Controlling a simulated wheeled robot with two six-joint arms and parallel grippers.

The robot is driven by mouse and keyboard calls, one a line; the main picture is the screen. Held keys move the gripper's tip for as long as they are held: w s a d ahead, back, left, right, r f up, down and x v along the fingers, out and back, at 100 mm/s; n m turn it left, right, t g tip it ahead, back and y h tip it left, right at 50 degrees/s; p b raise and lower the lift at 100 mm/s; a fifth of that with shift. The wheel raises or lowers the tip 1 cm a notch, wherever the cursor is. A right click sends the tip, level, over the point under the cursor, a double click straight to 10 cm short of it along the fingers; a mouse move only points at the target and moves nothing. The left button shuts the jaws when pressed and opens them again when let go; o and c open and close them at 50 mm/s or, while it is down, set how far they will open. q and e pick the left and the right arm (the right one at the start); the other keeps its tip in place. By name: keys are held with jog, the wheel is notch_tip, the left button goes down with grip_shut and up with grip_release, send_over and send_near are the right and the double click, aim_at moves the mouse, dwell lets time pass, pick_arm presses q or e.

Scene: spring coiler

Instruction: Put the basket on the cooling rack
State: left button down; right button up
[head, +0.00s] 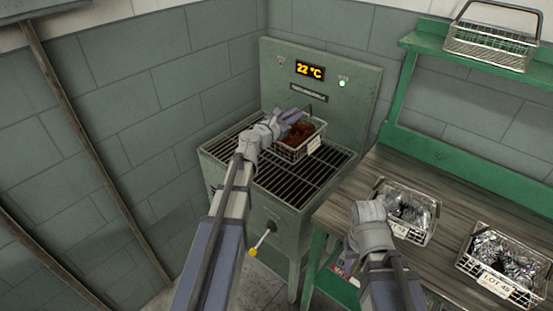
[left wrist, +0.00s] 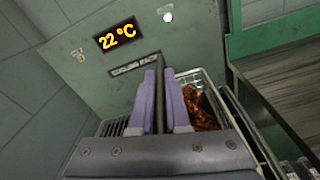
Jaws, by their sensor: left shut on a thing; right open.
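A wire basket (head: 291,153) with reddish-brown contents and a white tag is over the back part of the cooling rack (head: 285,184), a dark slatted grate on a green cabinet. I cannot tell whether the basket touches the slats. My left gripper (head: 294,118) is shut on the basket's dark handle at its left side. In the left wrist view the handle (left wrist: 159,90) stands between the purple fingers, and the basket's contents (left wrist: 205,108) show to their right. My right gripper (head: 366,214) is open and empty beside a tagged basket on the bench; its fingers are hard to make out.
The rack's back panel (head: 355,98) shows 22 °C and a lit green lamp. The wooden bench (head: 450,190) at right bears two baskets of silvery parts, one tagged LOT 45 (head: 497,284). Another basket (head: 490,48) stands on the green shelf. The rack's front slats are clear.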

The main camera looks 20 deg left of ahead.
aim_at(293, 142)
pick_arm(q)
jog(key=shift+f+b, duration=0.45)
jog(key=shift+f, duration=0.4)
pick_arm(e)
jog(key=shift+f, duration=0.9)
pick_arm(q)
notch_tip(293, 142, down, 10)
jog(key=b, duration=1)
jog(key=shift+f, duration=0.1)
jog(key=shift+s, duration=0.1)
pick_arm(e)
notch_tip(293, 142, down, 10)
pick_arm(q)
jog(key=c, duration=0.9)
grip_release()
